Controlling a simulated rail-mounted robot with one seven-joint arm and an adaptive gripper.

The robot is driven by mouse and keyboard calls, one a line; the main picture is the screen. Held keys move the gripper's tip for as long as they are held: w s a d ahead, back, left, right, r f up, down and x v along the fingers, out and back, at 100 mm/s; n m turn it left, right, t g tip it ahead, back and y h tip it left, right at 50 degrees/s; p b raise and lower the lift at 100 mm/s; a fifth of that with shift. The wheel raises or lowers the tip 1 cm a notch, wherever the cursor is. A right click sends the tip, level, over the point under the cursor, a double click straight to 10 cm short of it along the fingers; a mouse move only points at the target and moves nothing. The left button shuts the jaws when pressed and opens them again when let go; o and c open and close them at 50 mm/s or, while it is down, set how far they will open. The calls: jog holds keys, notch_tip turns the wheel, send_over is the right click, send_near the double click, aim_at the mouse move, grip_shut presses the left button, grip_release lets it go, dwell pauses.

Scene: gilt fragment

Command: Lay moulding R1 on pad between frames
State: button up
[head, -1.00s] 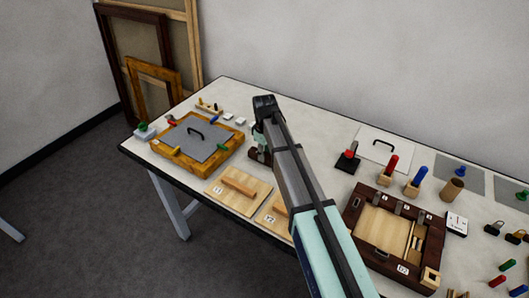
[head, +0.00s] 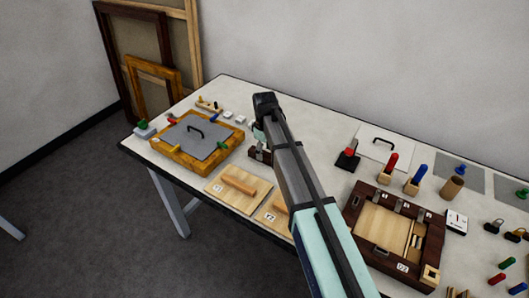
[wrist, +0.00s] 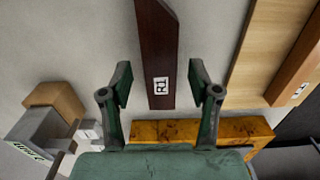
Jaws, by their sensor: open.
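Moulding R1 is a dark brown strip (wrist: 158,45) with a white R1 label, seen in the wrist view. My gripper (wrist: 160,88) is open, with one finger on each side of the strip's labelled end in the picture; the height gap cannot be told. In the head view a dark piece (head: 259,154) shows beside my arm, which hides most of it and most of my gripper. The golden frame (head: 168,151) is at left and the dark brown frame (head: 373,248) at right. Between them lie pale wood boards (head: 217,188); which one is the pad cannot be told.
A grey plate with a black handle (head: 190,143) lies in the golden frame. Small blocks (head: 228,117) stand behind it. Red and blue handled tools (head: 391,165) stand behind the dark frame. The table's front edge runs close to the boards.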

aim_at(264, 154)
notch_tip(264, 154, up, 11)
jog(key=b, duration=0.2)
jog(key=shift+r, duration=0.15)
dwell(0.4)
